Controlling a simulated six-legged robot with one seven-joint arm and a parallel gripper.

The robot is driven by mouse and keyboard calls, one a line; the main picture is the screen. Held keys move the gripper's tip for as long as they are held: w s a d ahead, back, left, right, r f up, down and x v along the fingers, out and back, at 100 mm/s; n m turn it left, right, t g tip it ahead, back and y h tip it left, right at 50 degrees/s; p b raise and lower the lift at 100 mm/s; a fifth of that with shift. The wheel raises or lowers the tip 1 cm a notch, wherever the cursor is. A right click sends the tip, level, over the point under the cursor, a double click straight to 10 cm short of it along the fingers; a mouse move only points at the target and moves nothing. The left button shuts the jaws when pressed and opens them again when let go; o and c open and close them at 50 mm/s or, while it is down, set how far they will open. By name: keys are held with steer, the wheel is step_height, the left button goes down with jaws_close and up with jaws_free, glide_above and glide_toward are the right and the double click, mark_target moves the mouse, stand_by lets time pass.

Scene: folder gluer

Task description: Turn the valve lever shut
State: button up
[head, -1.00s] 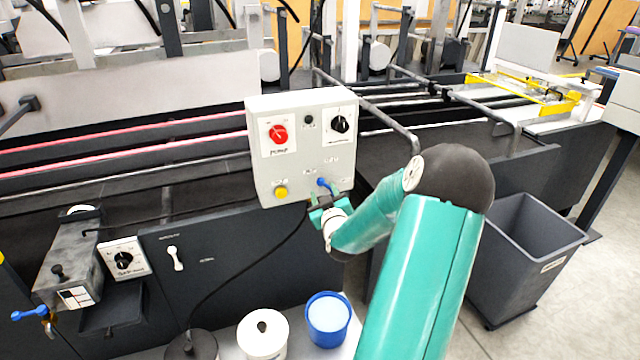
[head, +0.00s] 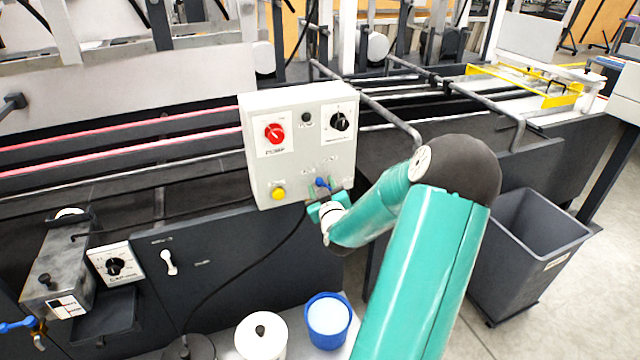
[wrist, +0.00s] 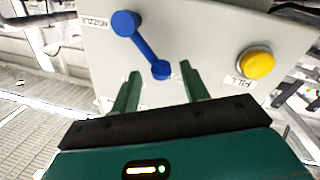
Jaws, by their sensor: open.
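A blue lever (head: 321,183) sits low on the right of the white control box (head: 268,187). In the wrist view the lever (wrist: 144,46) runs slantwise from a large round end to a smaller end, beside a label that seems to read NOZZLE. My gripper (wrist: 161,86) is open, its two green fingers pointing at the panel. The smaller lever end appears between and just beyond the fingertips; I cannot tell whether they touch it. In the head view my gripper (head: 324,205) is at the box's lower edge. Another blue lever (head: 18,327) on a brass fitting is at the far left.
A yellow button (wrist: 257,64) marked FILL is near the lever on the same panel. A red knob (head: 274,133) and a black knob (head: 340,121) are above. A white tub (head: 262,340) and a blue tub (head: 328,322) stand below. A grey bin (head: 530,250) is at right.

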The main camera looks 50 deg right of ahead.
steer(key=shift+w, duration=0.25)
steer(key=shift+r, duration=0.15)
steer(key=shift+w+d, duration=0.1)
steer(key=shift+d, duration=0.05)
jaws_close()
